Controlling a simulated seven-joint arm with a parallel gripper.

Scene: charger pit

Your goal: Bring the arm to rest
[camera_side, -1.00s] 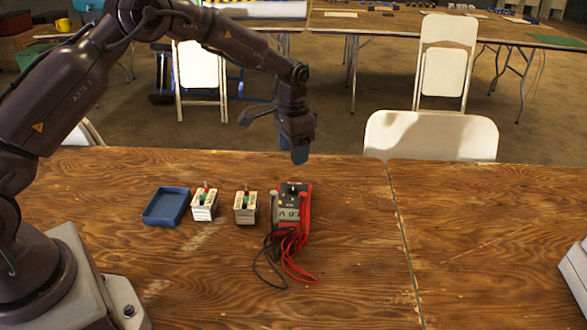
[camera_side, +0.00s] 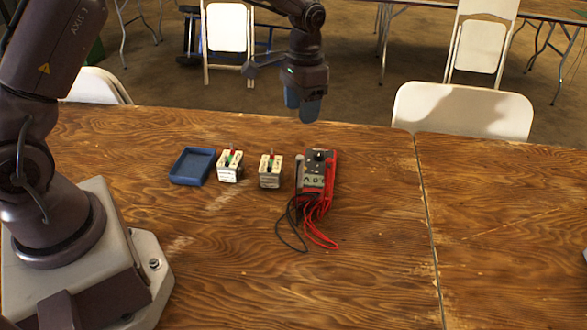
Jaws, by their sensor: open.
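My gripper (camera_side: 301,107) hangs above the far side of the wooden table, with its blue fingers pointing down. It is open and empty, with nothing between the fingers. It is above and beyond the red-and-grey meter (camera_side: 318,172), apart from it. The meter has red and black leads lying in front of it. Two small pale boxes with coloured tops, a left one (camera_side: 229,167) and a right one (camera_side: 270,171), stand to the left of the meter. A blue tray (camera_side: 192,167) lies left of them and looks empty.
The wooden table (camera_side: 370,270) is clear in front and to the right, with a seam across it. A white folding chair (camera_side: 463,110) stands close behind the far edge. More chairs and tables are further back.

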